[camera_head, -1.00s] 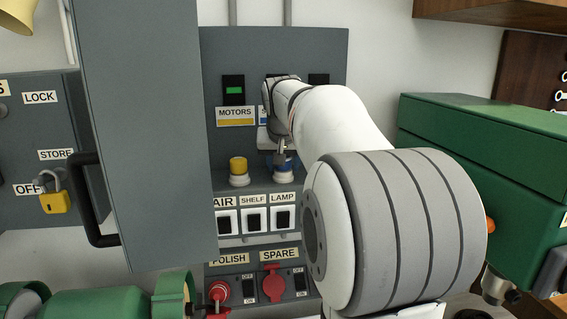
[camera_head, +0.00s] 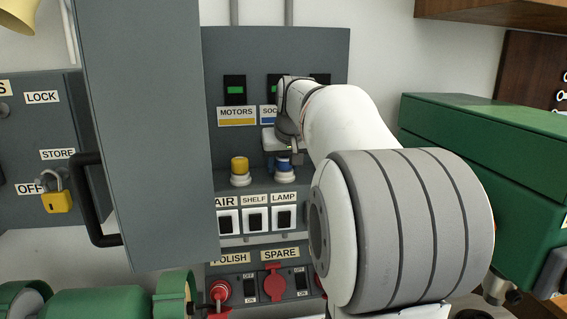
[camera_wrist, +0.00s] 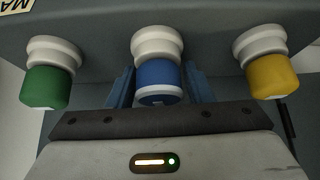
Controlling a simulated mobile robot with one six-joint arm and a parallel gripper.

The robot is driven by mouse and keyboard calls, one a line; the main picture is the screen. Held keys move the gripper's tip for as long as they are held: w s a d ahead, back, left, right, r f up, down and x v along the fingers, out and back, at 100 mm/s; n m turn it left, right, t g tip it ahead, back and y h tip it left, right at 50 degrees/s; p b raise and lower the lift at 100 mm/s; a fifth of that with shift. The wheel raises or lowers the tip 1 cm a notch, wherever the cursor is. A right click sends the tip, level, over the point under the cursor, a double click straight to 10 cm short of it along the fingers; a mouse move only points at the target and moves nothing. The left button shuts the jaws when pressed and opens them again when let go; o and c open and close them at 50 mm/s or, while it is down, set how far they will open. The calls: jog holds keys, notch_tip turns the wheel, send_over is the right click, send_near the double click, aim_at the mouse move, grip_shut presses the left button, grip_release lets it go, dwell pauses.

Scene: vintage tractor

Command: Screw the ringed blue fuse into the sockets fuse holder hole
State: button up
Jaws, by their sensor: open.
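The blue fuse (camera_wrist: 158,78) with a white ring near its end sits in a white round holder (camera_wrist: 157,43) in the wrist view, the middle one of three. In the head view the same blue fuse (camera_head: 283,162) stands below the partly covered blue-striped SOCKETS label (camera_head: 268,115). My gripper (camera_wrist: 159,88) is open, with one blue finger on each side of the fuse; I cannot tell whether either touches it. In the head view my gripper (camera_head: 283,150) is over the fuse and partly hides it. The holder's hole is hidden by the fuse.
A yellow fuse (camera_wrist: 272,76) and a green fuse (camera_wrist: 47,86) sit in holders either side. Green lamps are lit above MOTORS (camera_head: 235,90) and SOCKETS (camera_head: 273,89). The open grey cabinet door (camera_head: 145,140) stands left; a green toolbox (camera_head: 480,140) is right.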

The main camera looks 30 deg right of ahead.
jog(key=shift+n, duration=0.5)
jog(key=shift+y, duration=0.4)
jog(key=shift+n+y, duration=0.4)
jog(key=shift+n, duration=0.5)
jog(key=shift+a, duration=0.1)
jog(key=shift+n+y, duration=0.4)
jog(key=shift+n, duration=0.4)
jog(key=shift+a+n+y, duration=0.1)
jog(key=shift+n+y, duration=0.4)
jog(key=shift+n, duration=0.4)
jog(key=shift+c, duration=0.5)
